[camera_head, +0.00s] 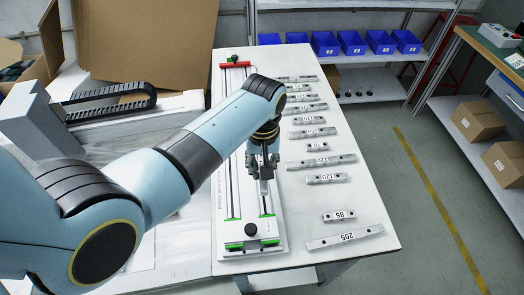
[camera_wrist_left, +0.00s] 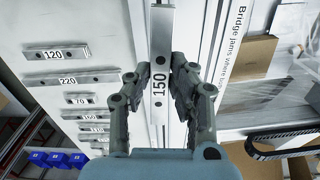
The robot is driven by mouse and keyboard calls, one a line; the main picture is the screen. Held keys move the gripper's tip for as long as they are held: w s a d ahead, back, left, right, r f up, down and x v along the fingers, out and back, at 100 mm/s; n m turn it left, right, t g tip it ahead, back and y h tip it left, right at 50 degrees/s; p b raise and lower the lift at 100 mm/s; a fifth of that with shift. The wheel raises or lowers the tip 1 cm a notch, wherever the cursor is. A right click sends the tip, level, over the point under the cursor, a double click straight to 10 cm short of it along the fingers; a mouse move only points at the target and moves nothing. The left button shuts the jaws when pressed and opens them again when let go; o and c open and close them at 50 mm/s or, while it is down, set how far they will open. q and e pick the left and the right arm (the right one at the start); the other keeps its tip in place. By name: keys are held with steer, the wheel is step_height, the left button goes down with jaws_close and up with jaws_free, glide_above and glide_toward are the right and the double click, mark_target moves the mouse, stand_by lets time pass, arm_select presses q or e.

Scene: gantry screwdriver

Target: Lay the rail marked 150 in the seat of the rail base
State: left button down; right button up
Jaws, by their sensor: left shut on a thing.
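The rail marked 150 (camera_wrist_left: 159,84) is a grey metal bar with a white label. My left gripper (camera_wrist_left: 158,72) is shut on it, one finger on each side, and it points lengthwise up the wrist view. In the head view my left gripper (camera_head: 263,168) is over the right side of the rail base; the arm and fingers hide most of the rail there. The rail base (camera_head: 237,206) is a long white plate with dark lengthwise strips, green end pieces and a red bar at its far end. I cannot tell whether the rail touches the base. My right gripper is out of view.
Other marked rails lie in a column on the white table right of the base, including 120 (camera_head: 326,178), 220 (camera_head: 321,161), 85 (camera_head: 339,216) and 205 (camera_head: 345,237). A black cable chain (camera_head: 112,103) is at the left. Blue bins (camera_head: 352,42) stand on a shelf behind.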

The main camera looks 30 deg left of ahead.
arm_select(q)
steer(key=shift+s+d+r+n, duration=0.2)
steer(key=shift+s+n, duration=0.1)
steer(key=shift+s, duration=0.1)
steer(key=shift+d+f, duration=0.1)
steer(key=shift+f, duration=0.1)
steer(key=shift+f+b, duration=0.5)
steer(key=shift+b, duration=0.05)
steer(key=shift+f+b, duration=0.35)
steer(key=shift+b, duration=0.05)
step_height(320, 180, down, 4)
steer(key=b, duration=0.4)
steer(key=shift+s+r, duration=0.1)
steer(key=shift+r, duration=0.05)
steer(key=shift+f+b, duration=0.35)
steer(key=shift+f, duration=0.3)
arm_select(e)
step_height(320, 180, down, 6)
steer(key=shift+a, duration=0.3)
arm_select(q)
steer(key=shift+r+p, duration=0.1)
steer(key=shift+p, duration=0.3)
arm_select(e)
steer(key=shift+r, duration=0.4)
arm_select(q)
steer(key=shift+f, duration=0.2)
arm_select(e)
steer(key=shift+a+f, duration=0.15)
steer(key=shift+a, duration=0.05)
